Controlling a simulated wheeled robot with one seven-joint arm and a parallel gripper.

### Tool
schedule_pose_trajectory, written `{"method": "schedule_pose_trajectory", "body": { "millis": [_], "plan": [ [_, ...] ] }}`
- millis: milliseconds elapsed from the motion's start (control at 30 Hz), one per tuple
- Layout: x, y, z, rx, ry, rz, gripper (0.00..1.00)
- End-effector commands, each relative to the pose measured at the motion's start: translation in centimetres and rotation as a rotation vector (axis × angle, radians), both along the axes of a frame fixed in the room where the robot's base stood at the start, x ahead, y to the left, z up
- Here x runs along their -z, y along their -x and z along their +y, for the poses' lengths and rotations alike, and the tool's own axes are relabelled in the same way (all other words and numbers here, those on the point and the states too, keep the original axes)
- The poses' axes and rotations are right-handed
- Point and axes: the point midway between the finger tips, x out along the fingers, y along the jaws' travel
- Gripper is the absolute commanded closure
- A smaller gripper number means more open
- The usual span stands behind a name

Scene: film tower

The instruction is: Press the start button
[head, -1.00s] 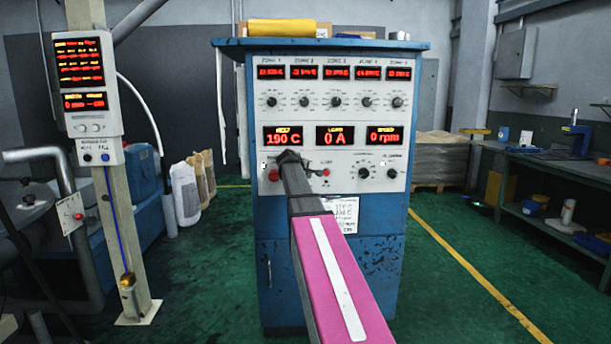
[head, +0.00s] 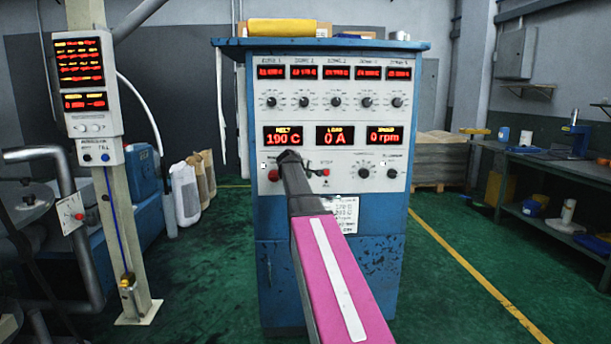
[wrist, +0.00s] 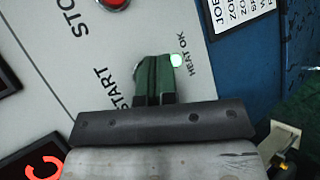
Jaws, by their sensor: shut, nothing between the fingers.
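My gripper (wrist: 155,82) is shut and empty, its fingertips at the control panel (wrist: 60,75) beside the START label (wrist: 112,90). The fingers hide the start button; only a thin grey edge, perhaps its rim, shows at their left. I cannot tell whether they touch it. The red stop button (wrist: 117,2) is at the top of the wrist view. In the head view my gripper (head: 289,158) covers the panel left of the red stop button (head: 326,172).
The blue cabinet (head: 330,265) bears the panel, with red displays reading 190 C, 0 A and 0 rpm. A red knob (head: 273,174) is close left of my gripper. A post with a display box (head: 92,125) stands left; a workbench (head: 560,170) stands right.

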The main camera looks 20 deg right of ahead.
Motion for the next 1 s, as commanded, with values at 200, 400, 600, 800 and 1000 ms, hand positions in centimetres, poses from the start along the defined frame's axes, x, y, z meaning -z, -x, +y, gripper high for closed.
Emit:
{"method": "schedule_pose_trajectory", "body": {
  "millis": [200, 400, 600, 800, 1000],
  "plan": [
    [0.0, 0.0, 0.0, 0.0, 0.0, 0.0, 1.0],
    [0.0, 0.01, -0.01, 0.0, 0.0, 0.0, 1.0],
    [0.0, 0.0, 0.0, 0.0, 0.0, 0.0, 1.0],
    [-0.01, -0.26, -0.07, 0.0, 0.0, 0.0, 1.0],
    [-0.03, -0.84, -0.24, 0.0, 0.0, 0.0, 1.0]
  ]
}}
